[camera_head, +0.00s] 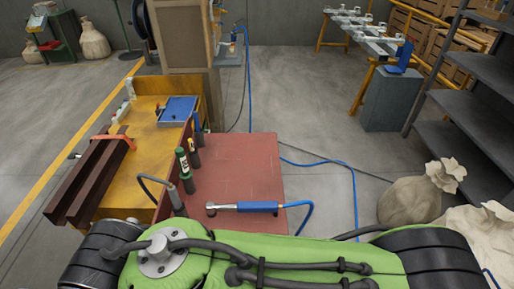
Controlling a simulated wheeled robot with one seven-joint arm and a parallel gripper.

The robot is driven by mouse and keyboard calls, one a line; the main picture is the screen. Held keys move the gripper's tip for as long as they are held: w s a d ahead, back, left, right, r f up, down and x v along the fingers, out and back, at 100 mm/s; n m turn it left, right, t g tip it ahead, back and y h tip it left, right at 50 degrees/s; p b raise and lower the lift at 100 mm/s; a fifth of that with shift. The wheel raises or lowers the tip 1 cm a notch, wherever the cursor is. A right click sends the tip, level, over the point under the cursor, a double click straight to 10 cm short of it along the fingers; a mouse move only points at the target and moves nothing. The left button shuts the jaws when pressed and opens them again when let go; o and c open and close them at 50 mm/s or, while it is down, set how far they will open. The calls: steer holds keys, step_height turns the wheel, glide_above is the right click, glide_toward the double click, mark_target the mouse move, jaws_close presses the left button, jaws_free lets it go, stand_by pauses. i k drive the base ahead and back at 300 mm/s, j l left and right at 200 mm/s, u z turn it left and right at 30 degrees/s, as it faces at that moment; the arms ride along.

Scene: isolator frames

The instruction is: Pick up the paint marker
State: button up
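Several upright, marker-like cylinders stand along the left edge of the red tabletop (245,165). My green-covered arm crosses the bottom of the view. My gripper is not in view.
A blue-handled tool (250,207) with a blue hose lies at the tabletop's front. Dark steel beams (98,175) and a blue tray (178,109) sit on the yellow bench. The tabletop's middle and right are clear.

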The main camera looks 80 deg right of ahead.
mark_target(192, 150)
steer(key=z, duration=2.2)
steer(key=k+l+u, duration=0.1)
steer(key=l+u, duration=0.2)
steer(key=k+l+u, duration=0.15)
steer(key=l+u, duration=0.15)
steer(key=k+l+u, duration=0.3)
steer(key=i+l+u, duration=0.1)
steer(key=l+u, duration=0.75)
steer(key=l, duration=0.2)
steer(key=k+l+u, duration=0.1)
steer(key=l+u, duration=0.3)
steer(key=k+l+u, duration=0.2)
steer(key=l+u, duration=0.25)
steer(key=l, duration=0.15)
steer(key=k+l+u, duration=0.2)
steer(key=l+u, duration=0.45)
steer(key=k+l+u, duration=0.25)
steer(key=l, duration=0.2)
steer(key=l+u, duration=0.25)
steer(key=l, duration=0.1)
